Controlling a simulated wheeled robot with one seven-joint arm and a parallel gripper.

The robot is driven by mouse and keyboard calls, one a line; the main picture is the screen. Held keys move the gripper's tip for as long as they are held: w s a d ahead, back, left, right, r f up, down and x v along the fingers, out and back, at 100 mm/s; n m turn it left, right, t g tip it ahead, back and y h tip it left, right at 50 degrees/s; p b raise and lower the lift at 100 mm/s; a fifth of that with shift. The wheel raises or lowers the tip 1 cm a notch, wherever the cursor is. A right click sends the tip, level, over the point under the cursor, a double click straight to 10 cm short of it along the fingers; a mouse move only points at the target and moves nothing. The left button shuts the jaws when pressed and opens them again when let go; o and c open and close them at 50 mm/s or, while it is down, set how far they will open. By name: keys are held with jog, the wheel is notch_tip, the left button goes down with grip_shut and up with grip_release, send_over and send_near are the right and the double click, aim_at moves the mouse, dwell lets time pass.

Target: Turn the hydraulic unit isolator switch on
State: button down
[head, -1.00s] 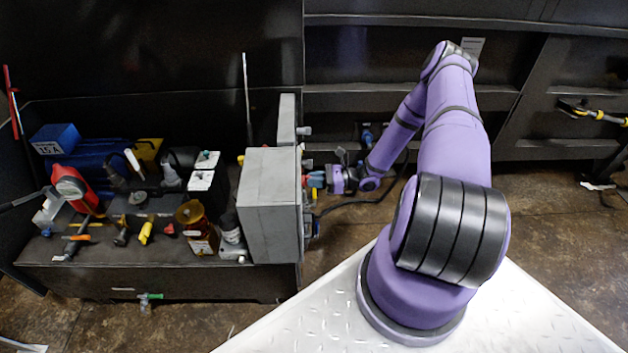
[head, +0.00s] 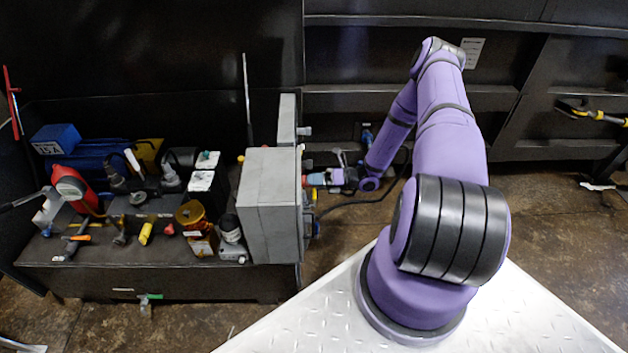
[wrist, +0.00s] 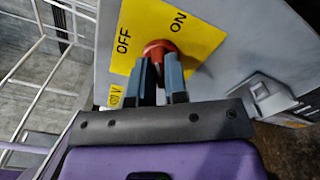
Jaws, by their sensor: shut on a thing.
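The isolator switch is a red rotary knob (wrist: 158,48) on a yellow plate (wrist: 205,35) in the wrist view. OFF is printed to the left of the knob and ON to its upper right; the lettering is tilted. My gripper (wrist: 161,70) has its two blue-grey fingers on either side of the knob and is shut on it. The fingers hide part of the knob, so I cannot tell its exact pointing. In the head view, my gripper (head: 317,180) is at the right side of the grey cabinet (head: 268,205).
A latch (wrist: 270,97) projects from the cabinet face to the right of the plate. A bench (head: 160,262) crowded with tools and bottles stands left of the cabinet. A dark cable (head: 350,203) runs below my gripper. White wire bars (wrist: 45,45) show at the wrist view's left.

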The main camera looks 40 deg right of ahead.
jog(key=m, duration=0.6)
jog(key=shift+f+m, duration=0.1)
jog(key=shift+m, duration=0.2)
dwell(0.5)
jog(key=c, duration=1.1)
grip_release()
jog(key=shift+c, duration=0.2)
jog(key=v, duration=1)
jog(key=shift+s+d, duration=0.25)
jog(key=shift+d, duration=0.1)
